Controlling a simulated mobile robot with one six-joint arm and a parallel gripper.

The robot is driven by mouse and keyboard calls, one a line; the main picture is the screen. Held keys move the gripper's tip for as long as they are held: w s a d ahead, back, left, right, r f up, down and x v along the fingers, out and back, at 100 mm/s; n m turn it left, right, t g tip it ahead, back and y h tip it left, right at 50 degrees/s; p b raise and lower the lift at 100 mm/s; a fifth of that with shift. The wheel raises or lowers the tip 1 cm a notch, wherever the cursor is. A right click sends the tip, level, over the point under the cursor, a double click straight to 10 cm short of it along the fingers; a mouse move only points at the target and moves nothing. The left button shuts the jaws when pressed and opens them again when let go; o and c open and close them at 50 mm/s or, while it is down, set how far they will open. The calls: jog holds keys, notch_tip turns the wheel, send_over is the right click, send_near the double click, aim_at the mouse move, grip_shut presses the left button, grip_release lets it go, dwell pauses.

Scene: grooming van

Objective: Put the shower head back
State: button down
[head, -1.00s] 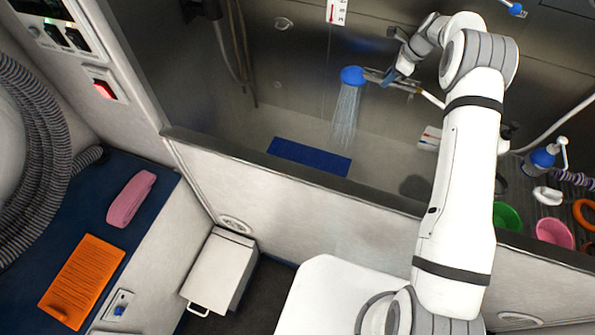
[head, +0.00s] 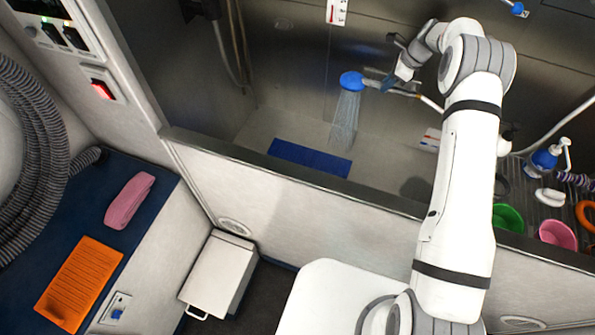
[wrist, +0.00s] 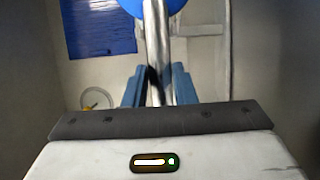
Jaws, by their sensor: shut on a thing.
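The shower head (head: 351,80) has a round blue face and a metal handle, and it sprays water down into the tub. My gripper (head: 388,84) is shut on its handle and holds it in the air above the tub. In the wrist view the metal handle (wrist: 157,50) runs between the blue fingers of my gripper (wrist: 158,85), with the blue head (wrist: 165,5) cut off at the top edge. A pale hose (head: 432,103) leads from the handle to the right, partly hidden behind my arm. I cannot make out the shower head's holder for certain.
A blue mat (head: 308,158) lies on the tub floor. The tub's front wall (head: 290,205) stands between my base and the tub. Bottles and cups, including a pink cup (head: 557,234), stand at the right. A white bin (head: 219,275) stands on the floor.

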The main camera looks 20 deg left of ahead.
jog(key=c, duration=1.1)
grip_release()
jog(key=shift+r, duration=0.1)
jog(key=b+v, duration=0.2)
jog(key=v, duration=0.5)
jog(key=shift+d+r, duration=0.2)
jog(key=shift+r, duration=0.15)
jog(key=s+d+r+n+t+h+b, duration=0.1)
jog(key=s+d+r+n, duration=0.25)
jog(key=s+r, duration=0.55)
jog(key=s+d+r+n+t+h, duration=0.1)
jog(key=s+d+r+n, duration=0.3)
jog(key=s+r, duration=0.6)
jog(key=s+d+f+n+h, duration=0.1)
jog(key=s+f+n, duration=0.1)
jog(key=s, duration=0.7)
jog(key=s+d+f+n+t, duration=0.1)
jog(key=s+d+f+n, duration=0.1)
jog(key=s+n, duration=0.3)
jog(key=s+d+f+n+h, duration=0.1)
jog(key=s+n, duration=0.2)
jog(key=s, duration=1)
jog(key=shift+s+d+f+n+h+b, duration=0.3)
jog(key=shift+s+f+n+b, duration=0.05)
jog(key=shift+f+b, duration=0.1)
